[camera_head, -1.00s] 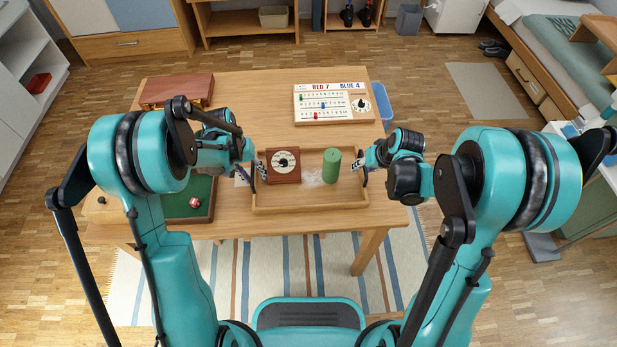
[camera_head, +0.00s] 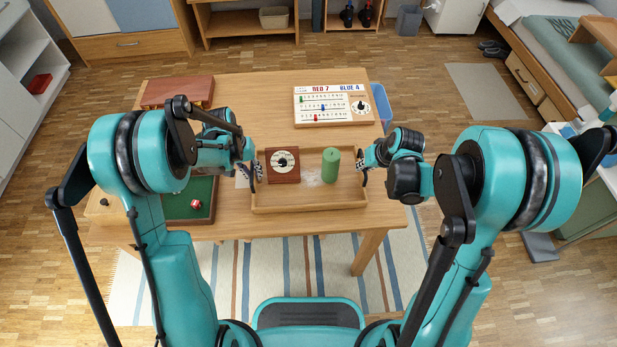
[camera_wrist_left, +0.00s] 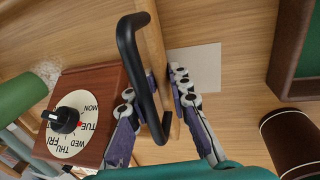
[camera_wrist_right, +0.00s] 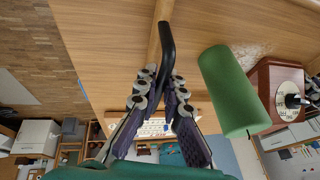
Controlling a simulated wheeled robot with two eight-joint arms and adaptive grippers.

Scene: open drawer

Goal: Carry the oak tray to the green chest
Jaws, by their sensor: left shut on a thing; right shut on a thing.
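The oak tray (camera_head: 310,208) lies on the wooden table at its front edge. It holds a brown box with a weekday dial (camera_head: 284,176) and a green cylinder (camera_head: 331,165). My left gripper (camera_head: 258,171) is shut on the black handle (camera_wrist_left: 128,50) at the tray's left end. My right gripper (camera_head: 361,164) is shut on the black handle (camera_wrist_right: 166,45) at its right end. A pale green piece of furniture (camera_head: 592,200) shows at the right edge, partly hidden by my right arm; I cannot tell whether it is the green chest.
A counting board (camera_head: 333,106) and a brown case (camera_head: 178,90) stand at the table's back. A green-lined tray with a red die (camera_head: 196,204) lies left of the oak tray. A bed (camera_head: 545,75) stands at right. Open wooden floor (camera_head: 455,150) lies right of the table.

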